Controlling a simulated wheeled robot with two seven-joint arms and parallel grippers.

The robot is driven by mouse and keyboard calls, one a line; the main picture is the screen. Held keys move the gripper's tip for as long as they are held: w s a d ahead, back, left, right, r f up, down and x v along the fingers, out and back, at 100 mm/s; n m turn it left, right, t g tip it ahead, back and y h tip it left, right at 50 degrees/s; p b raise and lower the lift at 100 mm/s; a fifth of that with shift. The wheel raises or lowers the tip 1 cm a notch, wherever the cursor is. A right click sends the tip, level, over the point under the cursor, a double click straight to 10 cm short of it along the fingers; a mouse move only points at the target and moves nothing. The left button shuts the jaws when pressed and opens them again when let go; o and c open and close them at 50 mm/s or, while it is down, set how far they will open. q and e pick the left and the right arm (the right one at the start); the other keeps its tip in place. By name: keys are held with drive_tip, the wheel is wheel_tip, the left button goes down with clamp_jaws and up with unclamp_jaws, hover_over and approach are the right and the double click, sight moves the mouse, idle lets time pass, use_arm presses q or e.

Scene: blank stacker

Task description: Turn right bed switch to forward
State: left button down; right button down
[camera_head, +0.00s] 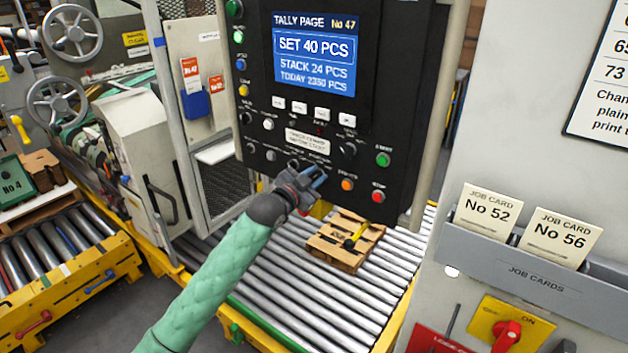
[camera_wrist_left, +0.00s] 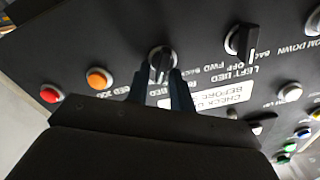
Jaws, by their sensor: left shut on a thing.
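The right bed switch (camera_wrist_left: 160,60) is a black knob on the dark control panel (camera_head: 400,80). In the left wrist view it sits between the two fingertips of my left gripper (camera_wrist_left: 165,85), which is shut on it. Its pale mark points roughly down in that view, and its lettering is largely covered by the fingers. The left bed switch (camera_wrist_left: 241,41), a similar black knob, stands apart to its right there. In the head view my left gripper (camera_head: 316,180) is at the panel's lower edge and hides the switch. My right gripper is not in view.
Beside the held switch are an orange button (camera_wrist_left: 99,78) and a red button (camera_wrist_left: 51,93). A green button (camera_head: 383,160) is above them in the head view. A wooden stack (camera_head: 340,245) lies on the rollers (camera_head: 310,295) below the panel.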

use_arm(q)
drive_tip(key=shift+s+d+f+m+b, duration=0.1)
drive_tip(key=shift+m+b, duration=0.1)
drive_tip(key=shift+m, duration=0.55)
drive_tip(key=shift+d+f+m+b, duration=0.1)
drive_tip(key=shift+m+b, duration=0.05)
drive_tip(key=shift+m, duration=0.6)
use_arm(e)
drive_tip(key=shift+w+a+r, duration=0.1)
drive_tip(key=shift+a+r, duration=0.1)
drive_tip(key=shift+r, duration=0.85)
use_arm(q)
drive_tip(key=c, duration=1.5)
unclamp_jaws()
drive_tip(key=shift+s+a, duration=0.1)
